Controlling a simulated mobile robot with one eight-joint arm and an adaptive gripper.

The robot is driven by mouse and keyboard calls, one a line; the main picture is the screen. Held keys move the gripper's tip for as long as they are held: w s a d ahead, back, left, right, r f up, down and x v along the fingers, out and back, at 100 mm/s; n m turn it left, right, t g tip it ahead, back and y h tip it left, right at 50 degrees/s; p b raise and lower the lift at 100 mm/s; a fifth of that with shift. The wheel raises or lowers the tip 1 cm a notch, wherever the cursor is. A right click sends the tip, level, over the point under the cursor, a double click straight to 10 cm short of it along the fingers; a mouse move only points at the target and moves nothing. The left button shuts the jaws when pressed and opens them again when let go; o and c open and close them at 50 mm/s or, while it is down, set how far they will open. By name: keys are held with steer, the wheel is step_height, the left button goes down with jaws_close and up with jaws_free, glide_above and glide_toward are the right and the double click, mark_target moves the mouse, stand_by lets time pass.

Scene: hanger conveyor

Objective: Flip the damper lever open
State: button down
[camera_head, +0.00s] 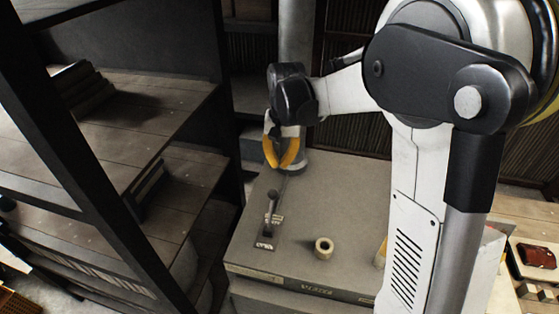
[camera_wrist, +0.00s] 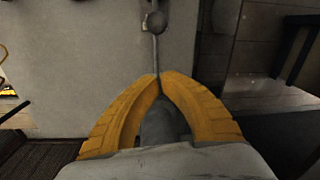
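The damper lever (camera_head: 272,205) stands on a small labelled plate on top of the grey cabinet (camera_head: 330,200), with a dark round knob at its upper end. In the wrist view its dark knob (camera_wrist: 156,21) shows at the top, with a thin line or rod running from it toward my fingertips. My gripper (camera_head: 284,167) has yellow fingers and is behind the lever, apart from the knob.
A dark shelf unit with wooden boards (camera_head: 145,110) stands close on the left. A grey vertical pipe (camera_head: 297,50) rises behind my gripper. The cabinet top around the lever is mostly clear.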

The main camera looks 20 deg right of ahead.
mark_target(271, 209)
steer(key=s+a+f+p, duration=0.1)
steer(key=s+f, duration=0.2)
steer(key=f, duration=0.2)
steer(key=shift+a, duration=0.4)
steer(key=shift+f, duration=0.15)
steer(key=shift+s, duration=0.2)
